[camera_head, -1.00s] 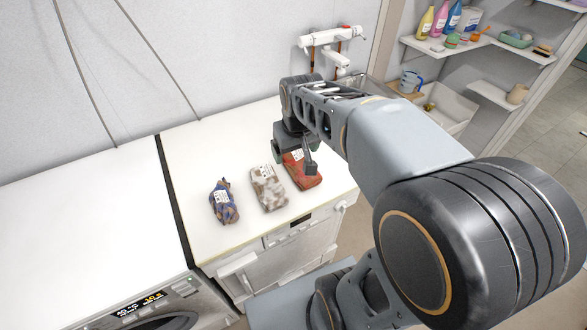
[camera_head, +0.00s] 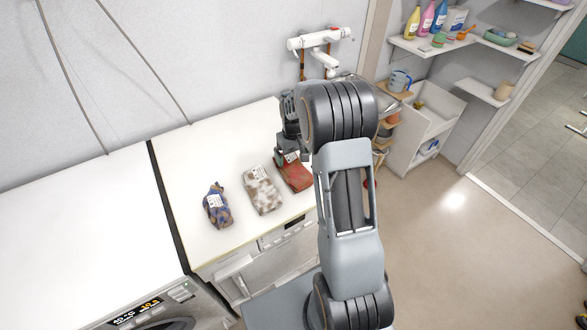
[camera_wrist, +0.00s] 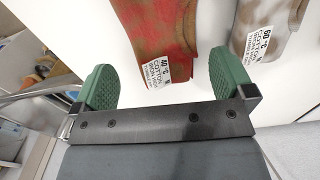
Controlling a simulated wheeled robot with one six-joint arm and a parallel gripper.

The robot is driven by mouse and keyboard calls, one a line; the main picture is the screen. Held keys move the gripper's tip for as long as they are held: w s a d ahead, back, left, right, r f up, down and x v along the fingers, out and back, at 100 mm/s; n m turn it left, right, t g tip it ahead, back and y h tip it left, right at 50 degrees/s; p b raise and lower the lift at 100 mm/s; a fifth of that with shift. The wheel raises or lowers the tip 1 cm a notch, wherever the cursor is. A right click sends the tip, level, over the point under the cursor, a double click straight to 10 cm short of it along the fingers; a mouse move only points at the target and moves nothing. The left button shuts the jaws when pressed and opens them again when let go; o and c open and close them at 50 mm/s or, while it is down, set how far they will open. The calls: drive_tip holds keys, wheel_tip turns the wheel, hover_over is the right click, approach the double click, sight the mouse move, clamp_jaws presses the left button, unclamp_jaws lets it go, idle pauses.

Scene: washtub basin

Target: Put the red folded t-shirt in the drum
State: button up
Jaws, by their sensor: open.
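The red folded t-shirt (camera_head: 298,178), mottled with brown, lies on the white counter, rightmost in a row of folded clothes. My gripper (camera_head: 286,154) is at its far end, partly hidden by my arm. In the wrist view my gripper (camera_wrist: 168,82) is open, its green pads wide apart. The drum is out of sight; only the top of a dark round door (camera_head: 182,325) shows below the washer's panel.
A brown-and-white folded garment (camera_head: 262,190) lies close left of the red one, and a blue-brown one (camera_head: 217,205) further left. Wall taps (camera_head: 320,42) and shelves (camera_head: 480,40) with bottles are behind. The white top at left (camera_head: 80,220) is clear.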

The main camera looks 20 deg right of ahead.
sight(293, 165)
drive_tip(key=shift+a+f+p, duration=0.1)
drive_tip(key=shift+f+p, duration=0.85)
drive_tip(key=shift+f, duration=2.55)
drive_tip(key=c, duration=0.8)
drive_tip(key=shift+r, duration=0.1)
